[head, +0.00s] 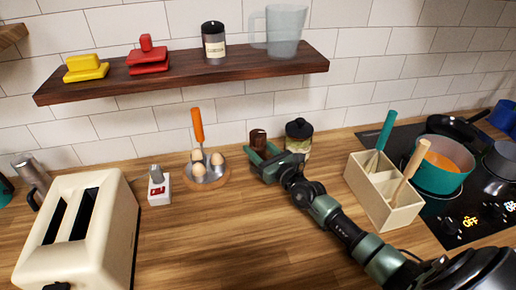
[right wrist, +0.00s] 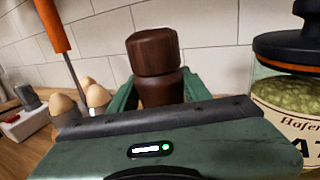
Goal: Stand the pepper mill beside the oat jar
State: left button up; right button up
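The pepper mill (head: 258,137), dark brown with a rounded top, is upright at the back of the counter by the tiled wall. The oat jar (head: 298,146), glass with a black lid and a label, is just right of it, with a small gap. My right gripper (head: 262,151) is at the mill. In the right wrist view the mill (right wrist: 154,55) is between the green fingers (right wrist: 160,90), which look shut on its lower body. The mill's base is hidden by the gripper. The oat jar (right wrist: 290,100) is at the right edge there. My left gripper is not in view.
An egg holder (head: 208,179) with an orange handle stands left of the mill. A wooden utensil box (head: 383,205) and a hob with a teal pot (head: 440,177) are to the right. A toaster (head: 85,235) is at left. A shelf (head: 185,72) hangs above.

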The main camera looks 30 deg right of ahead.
jog(key=o, duration=0.4)
jog(key=shift+c, duration=0.2)
jog(key=shift+r, duration=0.15)
jog(key=s, duration=0.3)
jog(key=s+d, duration=0.1)
jog(key=s, duration=0.3)
jog(key=s+b, duration=0.1)
jog(key=s, duration=0.3)
jog(key=shift+s+d, duration=0.1)
jog(key=shift+d, duration=0.2)
jog(key=shift+s, duration=0.4)
